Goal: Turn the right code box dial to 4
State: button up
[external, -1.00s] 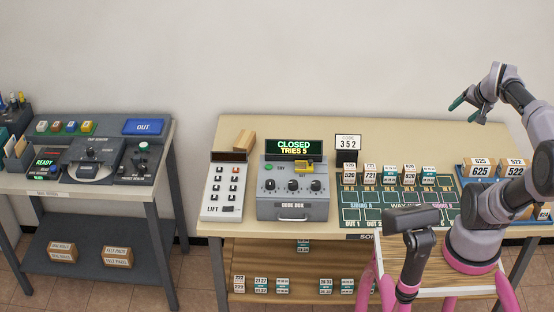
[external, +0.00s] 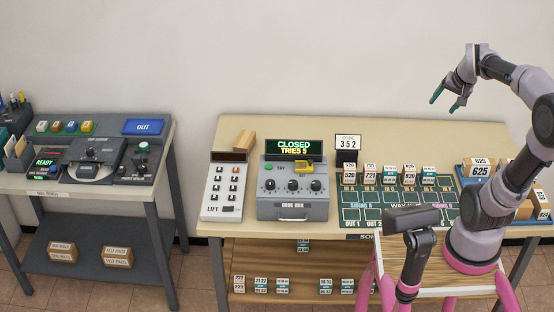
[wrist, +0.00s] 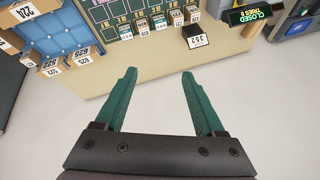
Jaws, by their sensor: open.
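The grey code box (external: 292,208) stands on the wooden table. Three black dials sit in a row on its face; the right dial (external: 316,185) is the rightmost. The dial's setting is too small to read. The box's display (external: 293,147) reads "CLOSED TRIES 5"; it also shows at the top right in the wrist view (wrist: 249,15). My gripper (external: 448,102) is open and empty, high above the table's back right, well away from the box. Its green fingers show apart in the wrist view (wrist: 160,85).
A keypad unit (external: 226,188) stands left of the box. A green board (external: 385,205) with several numbered blocks lies to its right. A blue tray (external: 463,172) with boxes is at the right. Another bench (external: 60,190) stands at the left.

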jog(key=w+a+f+n+g, duration=0.1)
jog(key=w+a+f, duration=0.15)
jog(key=a, duration=0.25)
jog(key=w+a+f+g, duration=0.1)
jog(key=w+a+f, duration=0.1)
jog(key=w+a, duration=0.25)
jog(key=n+g+h, duration=0.2)
jog(key=g, duration=0.1)
send_near(316, 182)
notch_tip(316, 182, down, 9)
grip_shut()
